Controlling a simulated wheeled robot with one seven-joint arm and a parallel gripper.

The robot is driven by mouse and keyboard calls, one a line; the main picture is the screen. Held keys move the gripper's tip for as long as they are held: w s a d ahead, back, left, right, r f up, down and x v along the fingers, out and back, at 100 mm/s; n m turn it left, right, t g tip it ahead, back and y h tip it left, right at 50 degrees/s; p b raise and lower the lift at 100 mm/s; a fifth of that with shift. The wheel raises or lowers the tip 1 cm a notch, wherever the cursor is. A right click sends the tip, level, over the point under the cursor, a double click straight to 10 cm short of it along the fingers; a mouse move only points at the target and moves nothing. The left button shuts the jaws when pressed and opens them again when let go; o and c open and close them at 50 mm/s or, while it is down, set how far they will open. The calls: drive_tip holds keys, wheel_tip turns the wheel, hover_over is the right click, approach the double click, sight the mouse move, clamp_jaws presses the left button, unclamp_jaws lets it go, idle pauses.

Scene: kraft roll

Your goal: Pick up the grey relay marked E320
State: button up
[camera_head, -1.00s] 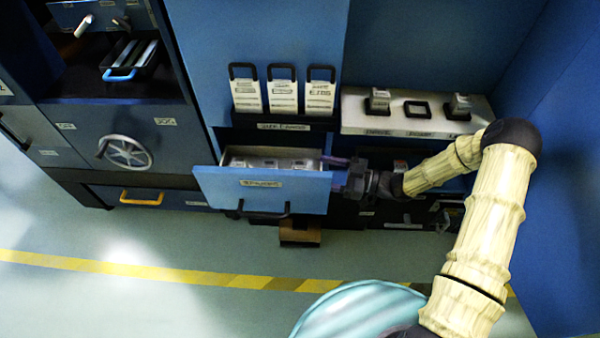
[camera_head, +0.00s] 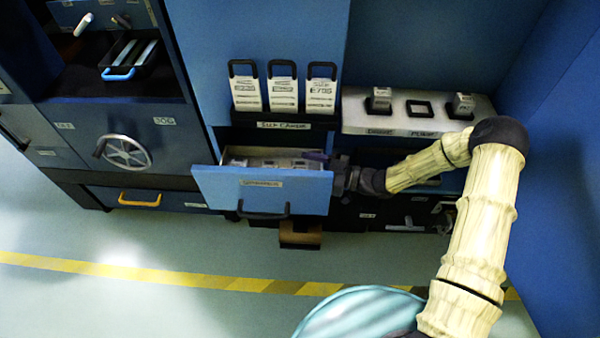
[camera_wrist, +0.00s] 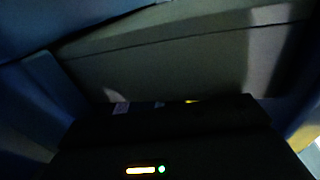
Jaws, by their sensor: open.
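The blue drawer (camera_head: 262,196) is pulled open, and several grey relays (camera_head: 270,163) sit inside it. Their markings are too small to read, so I cannot tell which is E320. My gripper (camera_head: 322,160) is open at the drawer's right end, with its purple fingers reaching over the inside near the rightmost relay. In the wrist view, a dark block with a lit orange bar and a green dot fills the bottom, before a grey wall (camera_wrist: 180,60). That view is very dark, and no relay mark is readable in it.
Several white cards with black handles (camera_head: 280,93) stand above the drawer. A handwheel (camera_head: 125,151) is at left. The floor in front is clear.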

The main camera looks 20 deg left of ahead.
idle(0.3)
drive_tip(key=c, duration=1.2)
drive_tip(key=shift+d+r+p, duration=0.1)
drive_tip(key=shift+r+p, duration=0.25)
wheel_tip(320, 180, up, 7)
drive_tip(key=p, duration=0.3)
drive_tip(key=d, duration=0.6)
drive_tip(key=d+p, duration=0.1)
drive_tip(key=d, duration=0.6)
drive_tip(key=s+d+p, duration=0.1)
drive_tip(key=d, duration=0.5)
drive_tip(key=shift+d+f, duration=0.4)
